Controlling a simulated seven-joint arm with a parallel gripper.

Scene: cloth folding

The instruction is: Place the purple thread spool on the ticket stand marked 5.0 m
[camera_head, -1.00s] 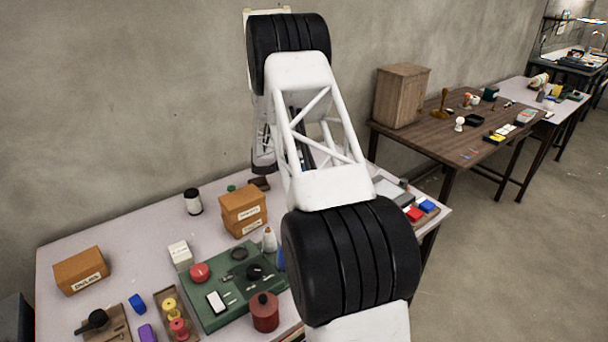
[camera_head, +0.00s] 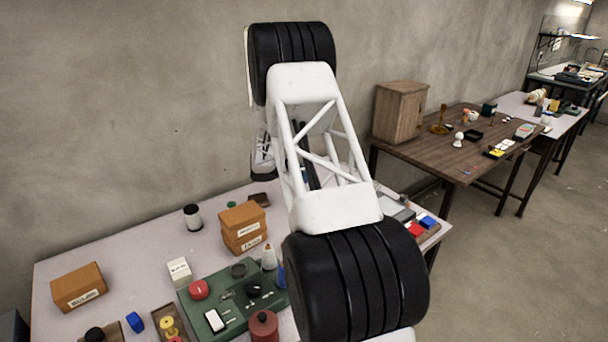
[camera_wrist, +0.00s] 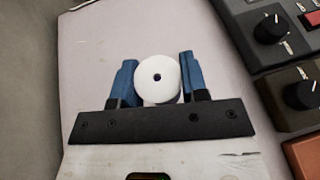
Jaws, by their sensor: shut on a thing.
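My gripper (camera_wrist: 158,64) has its two blue fingers shut on a white round piece (camera_wrist: 157,78) with a small dark hole, which looks like the end of a spool. Any purple thread on it is hidden from this angle. In the head view my arm covers the gripper and what it holds. I cannot make out a ticket stand marked 5.0 m in either view.
In the wrist view, dark knobbed devices (camera_wrist: 272,30) stand right of the gripper.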

